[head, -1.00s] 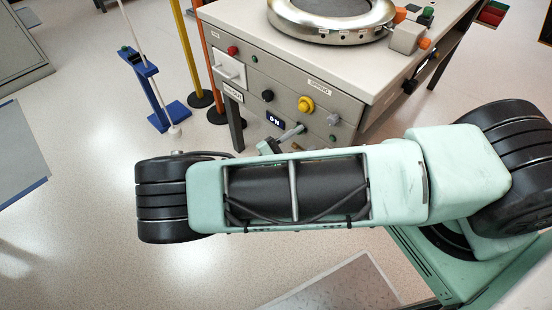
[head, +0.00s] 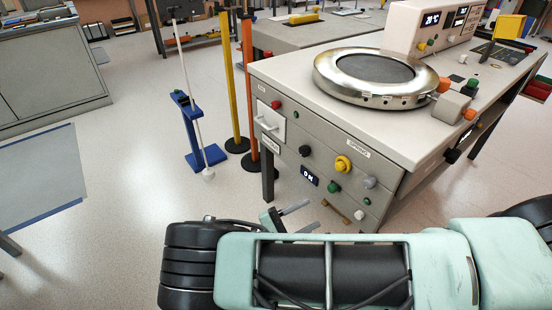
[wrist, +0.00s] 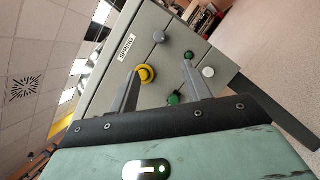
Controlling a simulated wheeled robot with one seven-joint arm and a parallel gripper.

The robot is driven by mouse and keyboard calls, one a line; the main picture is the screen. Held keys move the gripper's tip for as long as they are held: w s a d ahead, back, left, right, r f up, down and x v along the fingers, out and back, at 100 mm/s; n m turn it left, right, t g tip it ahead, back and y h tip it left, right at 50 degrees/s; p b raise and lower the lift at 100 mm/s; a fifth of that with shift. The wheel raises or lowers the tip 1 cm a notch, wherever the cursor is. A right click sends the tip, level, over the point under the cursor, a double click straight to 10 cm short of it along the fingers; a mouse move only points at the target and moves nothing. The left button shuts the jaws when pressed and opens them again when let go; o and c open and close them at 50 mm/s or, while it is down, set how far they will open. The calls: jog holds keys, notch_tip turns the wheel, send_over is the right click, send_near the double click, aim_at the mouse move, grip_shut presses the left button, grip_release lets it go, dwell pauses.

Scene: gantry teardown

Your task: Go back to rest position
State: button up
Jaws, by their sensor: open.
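My gripper (wrist: 160,95) is open in the wrist view, with its two grey fingers apart and nothing between them. It faces the front panel of the grey workbench, where a yellow knob (wrist: 146,74), a green knob (wrist: 174,99) and a white knob (wrist: 208,72) show; I cannot tell the exact gap. In the head view my gripper (head: 290,213) shows only in part below the panel, mostly hidden behind my pale green arm. The workbench (head: 330,150) carries a round metal ring fixture (head: 375,78) on its top.
A blue stand (head: 205,158) with a white rod, and yellow (head: 229,85) and orange (head: 249,90) posts, stand left of the workbench. A grey cabinet (head: 45,80) is at the far left.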

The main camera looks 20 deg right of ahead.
jog(key=s+a+r+m+g+y, duration=0.1)
jog(key=s+a+r+y, duration=0.2)
jog(key=s+r+y, duration=0.75)
jog(key=s+a+r+m+y, duration=0.1)
jog(key=s+a+r+y, duration=0.2)
jog(key=s+r+y, duration=0.7)
jog(key=w+r+y+p, duration=0.1)
jog(key=w+r+p, duration=0.2)
jog(key=r+p, duration=1.1)
notch_tip(320, 180, up, 5)
jog(key=shift+w+p, duration=0.2)
jog(key=shift+p, duration=0.15)
